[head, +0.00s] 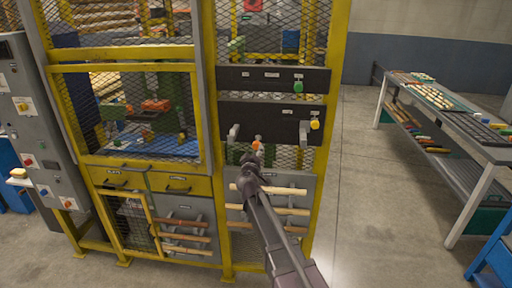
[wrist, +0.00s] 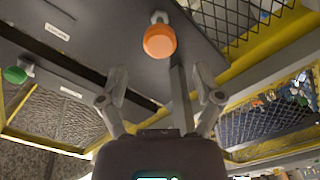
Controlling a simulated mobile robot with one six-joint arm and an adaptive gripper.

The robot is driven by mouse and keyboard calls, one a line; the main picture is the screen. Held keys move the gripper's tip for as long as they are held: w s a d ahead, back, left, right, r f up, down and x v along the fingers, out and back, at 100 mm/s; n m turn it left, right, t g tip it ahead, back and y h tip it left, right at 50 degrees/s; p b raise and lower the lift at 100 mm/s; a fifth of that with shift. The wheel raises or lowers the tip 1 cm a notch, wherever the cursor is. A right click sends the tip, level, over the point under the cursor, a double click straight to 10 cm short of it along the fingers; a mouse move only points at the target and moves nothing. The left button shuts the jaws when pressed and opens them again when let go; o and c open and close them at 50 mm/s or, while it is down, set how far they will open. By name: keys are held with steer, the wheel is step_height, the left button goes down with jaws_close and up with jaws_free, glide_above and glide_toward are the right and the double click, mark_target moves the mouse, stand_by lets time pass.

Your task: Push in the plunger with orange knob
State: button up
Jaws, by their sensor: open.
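The plunger with the orange knob (head: 256,146) sticks out below the lower dark panel of the yellow-framed cage. In the wrist view the round orange knob (wrist: 160,41) sits on a short pale stem coming out of a dark plate, with a white label beside it. My gripper (head: 250,163) is just in front of and below the knob in the head view. In the wrist view my gripper (wrist: 161,85) is open and empty, its fingers spread wide. The knob shows beyond the fingertips, roughly centred between them; whether anything touches it I cannot tell.
A green knob (head: 298,87) and a yellow knob (head: 315,124) stick out from the dark panels. Wooden spindles (head: 270,190) lie on brackets beneath my gripper. A grey control cabinet (head: 35,130) stands left, a long bench (head: 492,153) right. Floor between cage and bench is clear.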

mark_target(256, 146)
steer(key=shift+w+d, duration=0.1)
steer(key=shift+w, duration=2.6)
